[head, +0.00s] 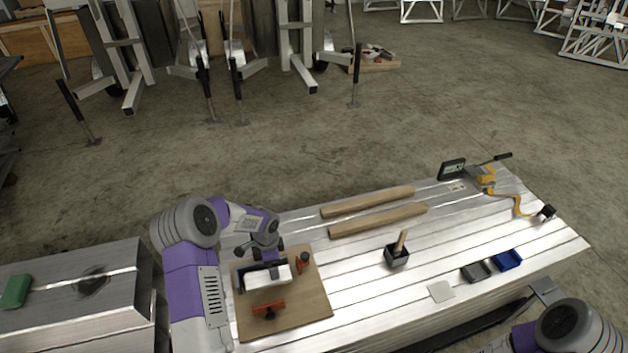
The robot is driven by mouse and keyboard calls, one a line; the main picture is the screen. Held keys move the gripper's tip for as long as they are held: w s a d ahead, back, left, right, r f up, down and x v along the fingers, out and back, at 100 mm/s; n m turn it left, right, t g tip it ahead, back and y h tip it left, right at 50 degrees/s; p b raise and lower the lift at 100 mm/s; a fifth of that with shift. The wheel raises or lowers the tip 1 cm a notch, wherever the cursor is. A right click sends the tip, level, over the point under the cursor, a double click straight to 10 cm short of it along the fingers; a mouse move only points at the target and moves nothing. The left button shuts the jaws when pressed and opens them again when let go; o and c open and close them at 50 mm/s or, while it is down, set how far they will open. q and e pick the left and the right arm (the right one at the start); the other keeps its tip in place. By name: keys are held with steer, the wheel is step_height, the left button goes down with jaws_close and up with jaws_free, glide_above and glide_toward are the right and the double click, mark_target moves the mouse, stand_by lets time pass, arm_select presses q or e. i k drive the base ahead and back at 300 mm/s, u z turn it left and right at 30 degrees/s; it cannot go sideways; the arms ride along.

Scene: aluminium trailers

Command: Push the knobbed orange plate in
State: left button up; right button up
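The orange plate (268,309) with a dark knob on top lies on a brown wooden board (305,318), toward its front. A white block (268,281) sits just behind the plate on the same board. A small orange and black part (303,263) stands at the right of the block. My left gripper (263,270) points down at the white block, behind the orange plate and apart from it. Its fingertips are small and partly hidden, so I cannot tell their opening. My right arm shows at the bottom right, but its gripper is out of the picture.
The board lies on a slatted aluminium bench (360,290). Two wooden bars (378,220), a dark cup with a wooden handle (397,255), a grey bin (476,271) and a blue bin (507,260) stand to the right. A metal box (110,270) carries a green object (16,290) at left.

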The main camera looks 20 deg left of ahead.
mark_target(268, 308)
steer(key=k, duration=1.5)
